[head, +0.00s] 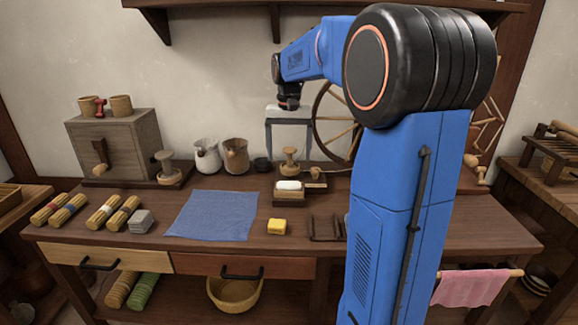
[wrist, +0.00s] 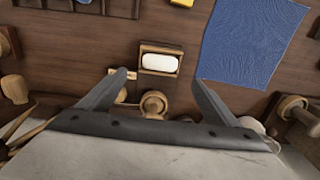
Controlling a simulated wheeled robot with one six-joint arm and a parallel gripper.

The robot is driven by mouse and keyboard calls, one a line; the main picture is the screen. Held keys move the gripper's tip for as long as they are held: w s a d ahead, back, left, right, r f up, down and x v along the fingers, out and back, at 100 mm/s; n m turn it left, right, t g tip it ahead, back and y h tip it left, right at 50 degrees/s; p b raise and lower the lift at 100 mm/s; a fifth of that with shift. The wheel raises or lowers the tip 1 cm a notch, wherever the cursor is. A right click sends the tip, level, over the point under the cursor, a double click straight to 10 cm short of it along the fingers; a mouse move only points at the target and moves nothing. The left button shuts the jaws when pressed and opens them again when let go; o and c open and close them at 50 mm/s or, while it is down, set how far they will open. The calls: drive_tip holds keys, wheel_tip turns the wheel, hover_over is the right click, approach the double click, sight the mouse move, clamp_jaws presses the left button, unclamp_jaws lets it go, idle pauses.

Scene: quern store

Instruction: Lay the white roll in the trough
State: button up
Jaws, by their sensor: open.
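The white roll (head: 289,185) lies in a small wooden trough-like holder (head: 289,198) near the middle of the table. In the wrist view the roll (wrist: 159,63) lies lengthwise within the holder's raised rim (wrist: 161,48). My gripper (head: 289,149) is open and empty, above the back of the table. In the wrist view the fingertips (wrist: 160,78) stand wide apart, one to each side of the roll and holder in the picture. I see no contact between the fingers and the roll.
A wooden stamp-like tool (head: 290,161) stands just behind the holder. A yellow block (head: 276,227) is in front, a blue cloth (head: 215,215) to the left, and a dark rack (head: 325,227) to the front right. A spoked wheel (head: 335,120) stands behind.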

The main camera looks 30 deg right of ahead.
drive_tip(key=s+a+n+t, duration=0.1)
drive_tip(key=s+a+n, duration=0.1)
drive_tip(key=s+a, duration=0.45)
drive_tip(key=s+a+n+t, duration=0.1)
drive_tip(key=s+a, duration=0.3)
drive_tip(key=s, duration=0.5)
drive_tip(key=s+a+f+n+t, duration=0.1)
drive_tip(key=s+a+f+n, duration=0.1)
drive_tip(key=s+f, duration=0.2)
drive_tip(key=s+a+f+n+t, duration=0.1)
drive_tip(key=s+a+f, duration=0.2)
drive_tip(key=s, duration=0.7)
drive_tip(key=shift+s+a+f+n+t, duration=0.15)
drive_tip(key=shift+s+f+n+t, duration=0.25)
drive_tip(key=shift+f, duration=0.55)
